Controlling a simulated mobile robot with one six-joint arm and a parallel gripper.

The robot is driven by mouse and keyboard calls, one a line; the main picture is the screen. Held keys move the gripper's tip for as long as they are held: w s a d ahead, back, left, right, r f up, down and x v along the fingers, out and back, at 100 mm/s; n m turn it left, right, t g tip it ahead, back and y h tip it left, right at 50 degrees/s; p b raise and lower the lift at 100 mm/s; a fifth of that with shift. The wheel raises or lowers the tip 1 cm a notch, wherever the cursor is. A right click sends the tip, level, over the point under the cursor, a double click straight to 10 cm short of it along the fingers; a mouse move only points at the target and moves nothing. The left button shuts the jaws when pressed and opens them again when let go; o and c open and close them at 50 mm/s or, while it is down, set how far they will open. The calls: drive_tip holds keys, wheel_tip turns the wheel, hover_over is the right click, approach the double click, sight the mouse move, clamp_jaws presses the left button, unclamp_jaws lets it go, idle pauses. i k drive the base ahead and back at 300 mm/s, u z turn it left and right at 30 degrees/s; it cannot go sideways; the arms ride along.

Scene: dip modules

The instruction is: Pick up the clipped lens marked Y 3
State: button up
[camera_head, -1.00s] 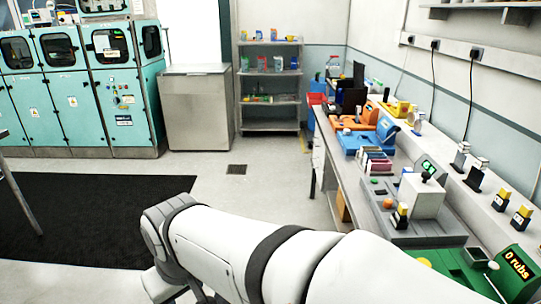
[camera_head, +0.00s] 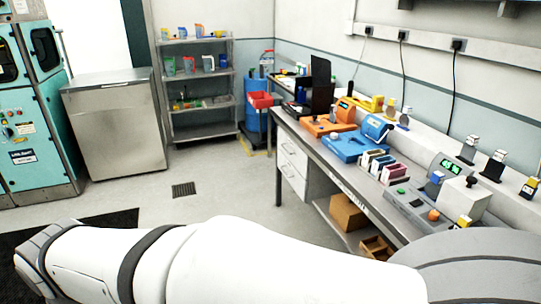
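I cannot make out any lens marked Y 3; no such marking is legible at this size. Several small clip-like pieces with dark bases stand on the ledge along the right wall: one with a white top (camera_head: 468,150), one beside it with a white top (camera_head: 494,166), and one with a yellow top (camera_head: 529,187) at the right edge. I cannot tell whether any of these is the lens. My white arm crosses the bottom of the view; my gripper is not visible.
The long workbench (camera_head: 327,165) on the right holds an orange device (camera_head: 330,122), a blue device (camera_head: 350,145), several small coloured boxes, and a grey unit (camera_head: 408,205) with a green display. A metal shelf (camera_head: 205,128) and steel cabinet (camera_head: 115,125) stand behind. The floor between is clear.

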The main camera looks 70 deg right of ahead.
sight(432, 188)
drive_tip(key=z, duration=3.4)
drive_tip(key=i, duration=1.5)
